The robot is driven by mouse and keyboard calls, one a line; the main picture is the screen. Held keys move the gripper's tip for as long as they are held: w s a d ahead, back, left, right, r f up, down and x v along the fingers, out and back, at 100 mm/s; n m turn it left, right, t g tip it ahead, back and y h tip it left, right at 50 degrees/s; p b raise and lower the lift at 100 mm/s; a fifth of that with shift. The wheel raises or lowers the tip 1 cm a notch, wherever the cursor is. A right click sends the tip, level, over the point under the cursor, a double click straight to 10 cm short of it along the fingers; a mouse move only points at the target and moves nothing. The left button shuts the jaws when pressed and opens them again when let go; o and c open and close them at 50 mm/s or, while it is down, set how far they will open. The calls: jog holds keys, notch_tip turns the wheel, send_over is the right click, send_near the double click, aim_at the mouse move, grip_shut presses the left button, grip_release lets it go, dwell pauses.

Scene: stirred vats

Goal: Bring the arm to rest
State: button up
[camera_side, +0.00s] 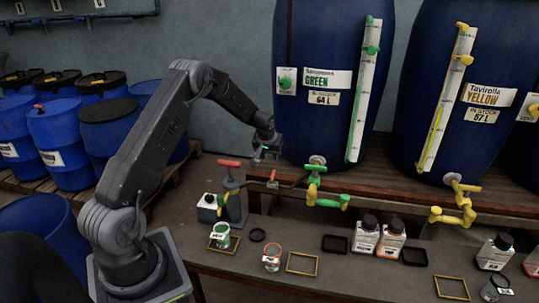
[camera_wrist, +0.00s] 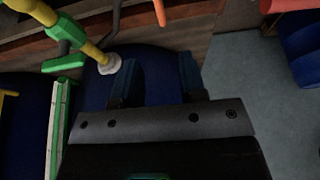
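My gripper (camera_side: 266,154) hangs in the air at the end of my raised arm, in front of the blue vat labelled GREEN (camera_side: 327,75), near its lower left edge. In the wrist view its two dark fingers (camera_wrist: 157,78) stand apart, with only the blue vat wall seen between them. It holds nothing. Whether it touches the vat cannot be told.
Below stand a red-handled device (camera_side: 232,200), a beaker with green rim (camera_side: 221,236), a beaker with red rim (camera_side: 272,258) and several bottles (camera_side: 366,236) on the bench. A green tap (camera_side: 325,200) juts out. Blue barrels (camera_side: 60,132) stand at left.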

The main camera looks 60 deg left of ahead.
jog(key=s+d+r+m+t+h, duration=0.15)
jog(key=s+d+r, duration=0.35)
jog(key=d+r, duration=0.55)
jog(key=s+d+r+m+y, duration=0.1)
jog(key=s+d+r+m, duration=0.25)
jog(key=d+r, duration=0.75)
jog(key=s+d+r+m+h, duration=0.1)
jog(key=s+d+m, duration=0.1)
jog(key=s+d, duration=0.4)
jog(key=s+d+r+m+h, duration=0.1)
jog(key=s+d, duration=0.5)
jog(key=s, duration=0.9)
jog(key=shift+s+r+m+t, duration=0.25)
jog(key=shift+r+m+t, duration=0.2)
jog(key=shift+r, duration=0.3)
